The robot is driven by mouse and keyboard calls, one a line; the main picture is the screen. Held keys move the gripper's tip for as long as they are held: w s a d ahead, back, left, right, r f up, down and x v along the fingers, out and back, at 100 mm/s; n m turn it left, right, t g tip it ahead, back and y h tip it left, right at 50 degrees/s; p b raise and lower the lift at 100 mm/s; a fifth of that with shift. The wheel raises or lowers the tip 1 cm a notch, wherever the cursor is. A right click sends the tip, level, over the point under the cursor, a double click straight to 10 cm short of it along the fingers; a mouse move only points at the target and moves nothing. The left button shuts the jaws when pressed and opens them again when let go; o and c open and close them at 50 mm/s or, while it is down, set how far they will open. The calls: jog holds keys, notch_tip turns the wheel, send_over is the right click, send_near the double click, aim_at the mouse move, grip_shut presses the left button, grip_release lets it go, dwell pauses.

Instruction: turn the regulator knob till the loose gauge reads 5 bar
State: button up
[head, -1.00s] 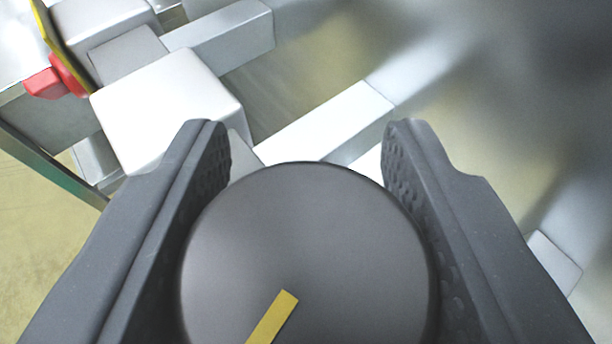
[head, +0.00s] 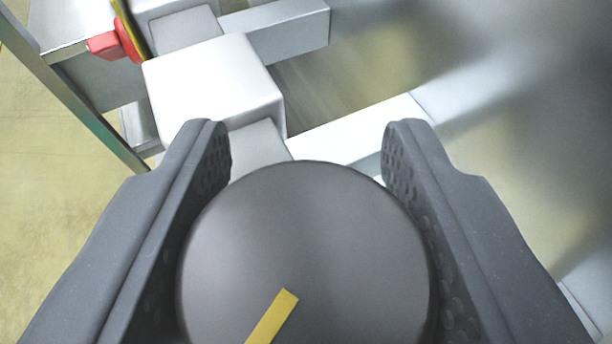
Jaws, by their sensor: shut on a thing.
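The regulator knob (head: 320,230) is a dark grey round disc with a yellow mark (head: 272,316) that points up and to the right. It fills the lower middle of the head view. My gripper (head: 307,150) is shut on the knob, with one dark finger on its left side and one on its right. The knob's lower part is cut off by the picture's edge. No gauge face can be read in this view.
A white block (head: 212,85) and pale bars (head: 355,135) lie behind the knob. A red part (head: 112,45) with a yellow-edged plate stands at the upper left. A metal post (head: 85,105) runs down the left. A shiny metal surface (head: 520,150) fills the right.

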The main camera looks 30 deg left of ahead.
jog(key=shift+d+r+n+p, duration=0.1)
jog(key=shift+n+p, duration=0.2)
jog(key=shift+p, duration=0.15)
jog(key=shift+s+a+n+g+y+p, duration=0.15)
jog(key=shift+n+g+y+p, duration=0.45)
jog(key=shift+y+p, duration=0.6)
jog(key=o, duration=1)
jog(key=b+v, duration=0.4)
jog(key=v, duration=0.9)
jog(key=shift+s+r, duration=0.15)
jog(key=shift+s, duration=0.1)
